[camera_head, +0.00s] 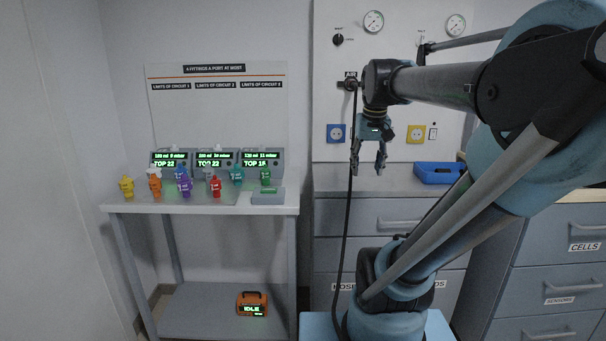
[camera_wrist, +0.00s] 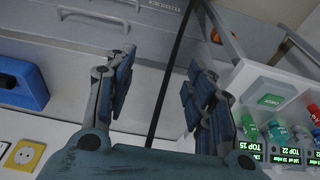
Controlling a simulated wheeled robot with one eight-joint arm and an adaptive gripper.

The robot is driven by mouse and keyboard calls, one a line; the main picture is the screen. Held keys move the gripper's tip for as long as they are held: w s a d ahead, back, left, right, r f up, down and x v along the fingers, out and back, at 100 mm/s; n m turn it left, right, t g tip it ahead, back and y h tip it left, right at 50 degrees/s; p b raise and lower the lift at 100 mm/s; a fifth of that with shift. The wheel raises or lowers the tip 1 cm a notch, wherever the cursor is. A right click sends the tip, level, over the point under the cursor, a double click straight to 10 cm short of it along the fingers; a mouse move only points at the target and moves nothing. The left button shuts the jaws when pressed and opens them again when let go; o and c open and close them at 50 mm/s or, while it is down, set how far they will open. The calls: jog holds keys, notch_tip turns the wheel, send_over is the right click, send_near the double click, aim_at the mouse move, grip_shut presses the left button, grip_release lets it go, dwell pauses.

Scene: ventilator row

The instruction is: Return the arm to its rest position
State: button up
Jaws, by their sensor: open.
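My gripper (camera_head: 369,165) hangs from the arm with its fingers pointing down, in front of the white wall panel and above the grey counter. Its two fingers are apart and nothing is between them. In the wrist view my gripper (camera_wrist: 160,100) also shows spread fingers, with a black hose (camera_wrist: 172,75) running behind the gap. In the head view the black hose (camera_head: 350,200) drops from the AIR outlet (camera_head: 350,85), close to the left of the gripper. I cannot tell whether they touch.
A bench (camera_head: 285,209) at left holds several coloured fittings and three lit ventilators (camera_head: 215,160). A blue tray (camera_head: 438,173) lies on the counter to the right of the gripper. An orange device (camera_head: 252,304) sits on the lower shelf. Drawers (camera_head: 570,245) stand at right.

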jog(key=s+f, duration=0.6)
jog(key=f, duration=0.4)
jog(key=s+f, duration=0.7)
jog(key=f, duration=0.3)
jog(key=shift+f, duration=0.15)
jog(key=shift+d, duration=0.1)
jog(key=shift+w+f+g, duration=0.2)
jog(key=shift+w+g, duration=0.1)
jog(key=shift+w, duration=0.1)
